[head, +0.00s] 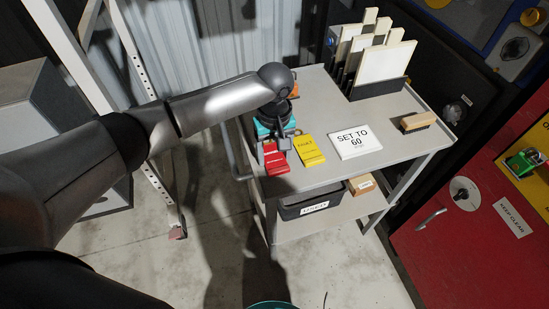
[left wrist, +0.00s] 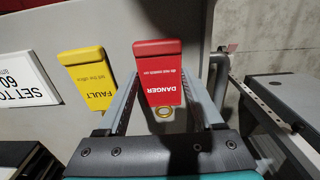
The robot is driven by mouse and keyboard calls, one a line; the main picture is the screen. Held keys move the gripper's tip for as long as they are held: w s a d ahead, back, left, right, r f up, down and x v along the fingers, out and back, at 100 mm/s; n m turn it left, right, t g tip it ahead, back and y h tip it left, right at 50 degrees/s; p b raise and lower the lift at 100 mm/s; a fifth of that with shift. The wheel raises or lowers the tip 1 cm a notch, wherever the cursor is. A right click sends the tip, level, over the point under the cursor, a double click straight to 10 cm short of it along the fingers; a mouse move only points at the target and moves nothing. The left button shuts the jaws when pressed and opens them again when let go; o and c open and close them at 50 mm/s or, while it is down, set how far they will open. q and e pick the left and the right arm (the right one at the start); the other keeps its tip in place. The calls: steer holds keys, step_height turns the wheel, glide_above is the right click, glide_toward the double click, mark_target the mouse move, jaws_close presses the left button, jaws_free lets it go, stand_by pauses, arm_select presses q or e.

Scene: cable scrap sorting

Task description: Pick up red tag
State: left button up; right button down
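The red "DANGER" tag (head: 276,162) lies on the top of the grey cart (head: 320,178), at its near left edge. In the left wrist view the red tag (left wrist: 159,75) lies between the two fingers, with a ring below its lower end. My left gripper (head: 275,146) is over the tag from above. The left gripper (left wrist: 163,85) is open, with one finger along each side of the tag and close to its edges; contact cannot be told. My right gripper is not in view.
A yellow "FAULT" tag (head: 311,150) lies just right of the red one. Beyond it are a "SET TO 60" card (head: 355,142), a brush (head: 418,122) and a rack of panels (head: 378,88). A black bin (head: 312,203) sits on the lower shelf. A red cabinet (head: 450,240) stands at right.

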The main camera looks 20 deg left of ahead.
arm_select(q)
steer(key=c, duration=0.6)
steer(key=shift+c, duration=0.2)
